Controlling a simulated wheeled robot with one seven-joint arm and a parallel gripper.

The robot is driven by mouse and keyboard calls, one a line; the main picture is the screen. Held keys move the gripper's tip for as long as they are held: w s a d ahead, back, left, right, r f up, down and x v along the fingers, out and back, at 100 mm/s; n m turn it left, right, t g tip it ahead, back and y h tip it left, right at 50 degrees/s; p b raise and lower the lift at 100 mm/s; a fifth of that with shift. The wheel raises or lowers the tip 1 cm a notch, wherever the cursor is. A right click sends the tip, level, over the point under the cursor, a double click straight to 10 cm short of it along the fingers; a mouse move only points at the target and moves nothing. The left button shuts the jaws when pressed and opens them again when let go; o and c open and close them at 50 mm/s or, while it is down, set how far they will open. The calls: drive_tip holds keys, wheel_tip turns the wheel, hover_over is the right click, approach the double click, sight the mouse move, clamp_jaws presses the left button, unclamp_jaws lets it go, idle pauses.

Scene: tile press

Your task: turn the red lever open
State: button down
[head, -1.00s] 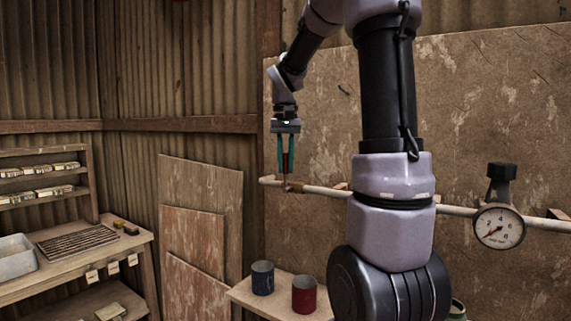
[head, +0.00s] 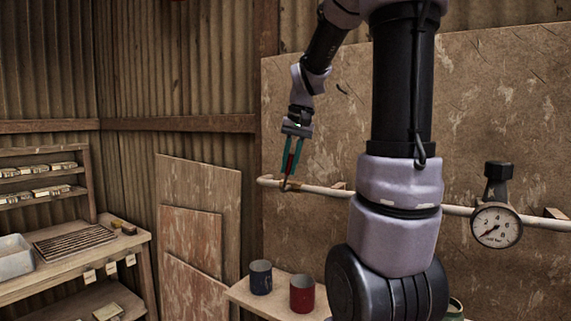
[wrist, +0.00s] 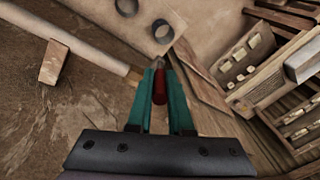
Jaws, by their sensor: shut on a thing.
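The red lever (head: 290,162) sits at the left end of a pale pipe (head: 325,190) along the wall panel. It leans with its top to the right in the head view. My gripper (head: 289,172) has its two teal fingers closed on the lever from above. In the wrist view the red lever (wrist: 160,88) shows between the fingers (wrist: 159,72). The fingers hide part of it. A brownish fitting (head: 294,186) lies at its base.
A round gauge (head: 496,226) with a black-topped fitting is on the pipe at right. A wooden workbench (head: 90,262) stands at far left.

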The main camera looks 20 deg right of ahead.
idle(0.3)
drive_tip(key=c, duration=0.8)
unclamp_jaws()
drive_tip(key=shift+c, duration=0.2)
drive_tip(key=v, duration=1.1)
drive_tip(key=shift+s+f, duration=0.1)
